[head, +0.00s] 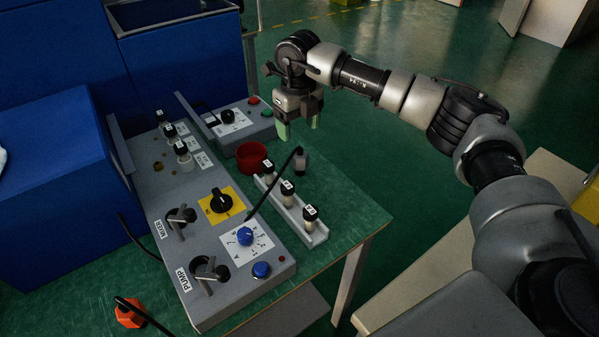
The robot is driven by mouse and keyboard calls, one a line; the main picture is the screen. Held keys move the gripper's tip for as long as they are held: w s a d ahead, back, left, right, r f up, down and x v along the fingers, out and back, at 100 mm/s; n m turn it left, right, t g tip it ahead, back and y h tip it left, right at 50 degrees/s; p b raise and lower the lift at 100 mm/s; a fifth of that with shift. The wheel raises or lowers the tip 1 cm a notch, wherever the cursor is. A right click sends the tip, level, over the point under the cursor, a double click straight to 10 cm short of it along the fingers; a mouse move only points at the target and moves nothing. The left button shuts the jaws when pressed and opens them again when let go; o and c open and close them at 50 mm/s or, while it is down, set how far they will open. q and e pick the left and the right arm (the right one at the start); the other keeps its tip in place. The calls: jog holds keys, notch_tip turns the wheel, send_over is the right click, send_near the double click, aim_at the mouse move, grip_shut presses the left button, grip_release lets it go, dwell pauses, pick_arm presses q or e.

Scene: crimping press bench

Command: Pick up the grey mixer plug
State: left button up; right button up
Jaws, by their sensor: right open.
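The grey plug (300,161) is a small block on the green bench top, right of the red bowl. A dark cable meets its top and slants down left toward the panel. My right gripper (299,131) hangs above the plug with its pale green fingers pointing down. It is open and apart from the plug, with nothing seen between the fingers. The socket labelled MIXER (181,217) on the grey panel has a lever across it. My left gripper is not in view.
A rack (291,212) of labelled fuses stands close in front of the plug. The red bowl (252,157) is to its left. The grey control panel (232,284) has knobs and a PUMP socket. An orange plug (130,313) lies at the lower left. Bench right of the rack is clear.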

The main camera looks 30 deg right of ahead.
aim_at(302, 155)
jog(key=shift+w+d+f, duration=0.15)
jog(key=shift+d+f, duration=0.05)
jog(key=shift+f, duration=0.55)
notch_tip(302, 155, down, 4)
jog(key=shift+f, duration=0.2)
jog(key=shift+s+d+f, duration=0.1)
jog(key=shift+s+f, duration=0.05)
jog(key=shift+f, duration=1.25)
jog(key=shift+s+d+f, duration=0.1)
jog(key=shift+f, duration=1.25)
jog(key=shift+c, duration=0.3)
jog(key=c, duration=1)
